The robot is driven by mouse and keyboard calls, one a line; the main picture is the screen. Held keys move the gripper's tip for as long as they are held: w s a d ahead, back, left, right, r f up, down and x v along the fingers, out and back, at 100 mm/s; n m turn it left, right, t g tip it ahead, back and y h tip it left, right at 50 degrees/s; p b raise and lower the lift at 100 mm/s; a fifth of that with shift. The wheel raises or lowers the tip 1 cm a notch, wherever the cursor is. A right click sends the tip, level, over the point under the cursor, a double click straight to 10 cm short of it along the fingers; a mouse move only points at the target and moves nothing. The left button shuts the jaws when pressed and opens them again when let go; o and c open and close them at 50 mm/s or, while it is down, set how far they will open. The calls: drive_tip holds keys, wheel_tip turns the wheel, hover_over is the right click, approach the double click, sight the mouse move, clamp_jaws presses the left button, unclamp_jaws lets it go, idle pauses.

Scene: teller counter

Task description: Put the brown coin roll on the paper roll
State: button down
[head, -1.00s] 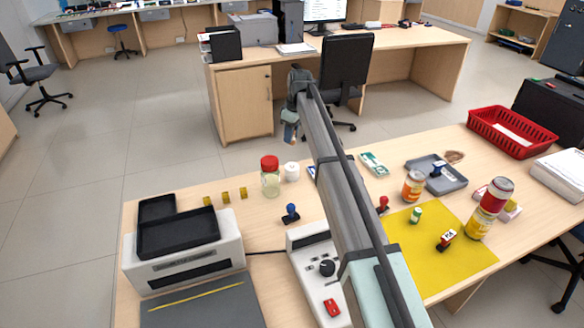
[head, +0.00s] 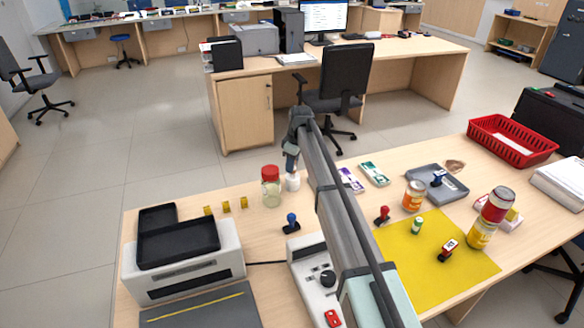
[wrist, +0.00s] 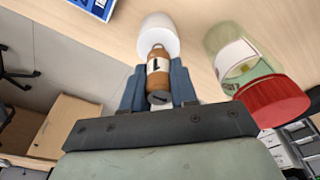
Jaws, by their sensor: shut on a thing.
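The brown coin roll (wrist: 157,76), with a pale label, is between the fingers of my gripper (wrist: 158,88) in the wrist view, and the gripper is shut on it. The white paper roll (wrist: 158,34) is right beyond the coin roll's far end. I cannot tell whether they touch. In the head view the paper roll (head: 293,183) stands near the counter's back edge. My gripper (head: 291,165) points down just above it and overlaps it in the picture. The coin roll is hard to make out in that view.
A glass jar with a red lid (head: 270,187) stands close left of the paper roll. A blue-handled stamp (head: 291,223) is in front, and banknote bundles (head: 350,180) lie to the right. Several small yellow pieces (head: 227,205) stand at left. A yellow mat (head: 440,275) lies at right.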

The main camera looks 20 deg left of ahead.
drive_tip(key=shift+f, duration=0.8)
drive_tip(key=shift+f, duration=0.1)
drive_tip(key=c, duration=0.9)
unclamp_jaws()
drive_tip(key=r, duration=0.4)
drive_tip(key=d+r, duration=0.1)
drive_tip(key=r, duration=0.7)
drive_tip(key=shift+d+r, duration=0.1)
drive_tip(key=shift+d, duration=0.3)
